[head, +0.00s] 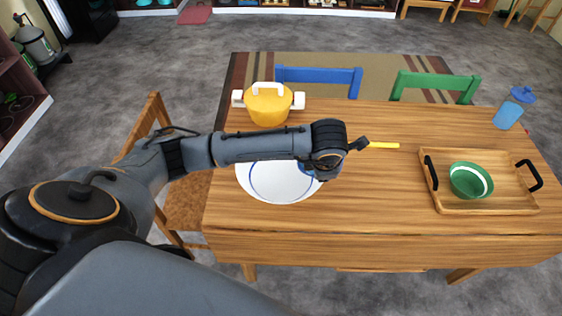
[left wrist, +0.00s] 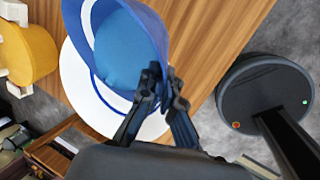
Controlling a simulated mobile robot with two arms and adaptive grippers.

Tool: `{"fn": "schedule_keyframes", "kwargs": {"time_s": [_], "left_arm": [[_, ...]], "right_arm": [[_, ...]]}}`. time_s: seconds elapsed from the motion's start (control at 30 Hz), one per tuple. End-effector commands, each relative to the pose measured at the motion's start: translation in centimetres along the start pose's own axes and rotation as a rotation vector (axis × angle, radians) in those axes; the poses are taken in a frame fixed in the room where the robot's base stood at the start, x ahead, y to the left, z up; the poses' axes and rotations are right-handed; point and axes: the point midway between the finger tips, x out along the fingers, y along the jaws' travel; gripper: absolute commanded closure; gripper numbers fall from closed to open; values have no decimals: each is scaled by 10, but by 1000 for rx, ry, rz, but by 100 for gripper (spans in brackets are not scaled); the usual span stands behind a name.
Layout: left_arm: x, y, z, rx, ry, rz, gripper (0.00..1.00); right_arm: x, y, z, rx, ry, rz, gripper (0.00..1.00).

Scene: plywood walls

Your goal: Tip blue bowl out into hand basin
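The hand basin (head: 262,192), a white round dish with a blue ring, stands on the left part of the table. The blue bowl (head: 307,168) shows only as a sliver under my left arm in the head view, over the basin's right side. In the left wrist view the blue bowl (left wrist: 122,52), with a white stripe, is tilted in front of the white basin (left wrist: 76,88). My left gripper (left wrist: 164,80) appears closed on the bowl's rim, one finger on either side. The bowl's contents cannot be made out. My right gripper is in neither view.
A yellow pot (head: 268,104) stands behind the basin. A yellow stick-like item (head: 384,145) lies right of my wrist. The table's middle is clear.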

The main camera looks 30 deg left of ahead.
Motion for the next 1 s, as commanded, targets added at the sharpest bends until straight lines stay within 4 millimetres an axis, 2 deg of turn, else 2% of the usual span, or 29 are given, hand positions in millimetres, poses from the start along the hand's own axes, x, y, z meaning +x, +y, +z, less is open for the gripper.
{"fn": "schedule_keyframes", "kwargs": {"time_s": [1.0], "left_arm": [[3,5,-15,-40,-101,-37,100]], "right_arm": [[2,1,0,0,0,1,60]]}}
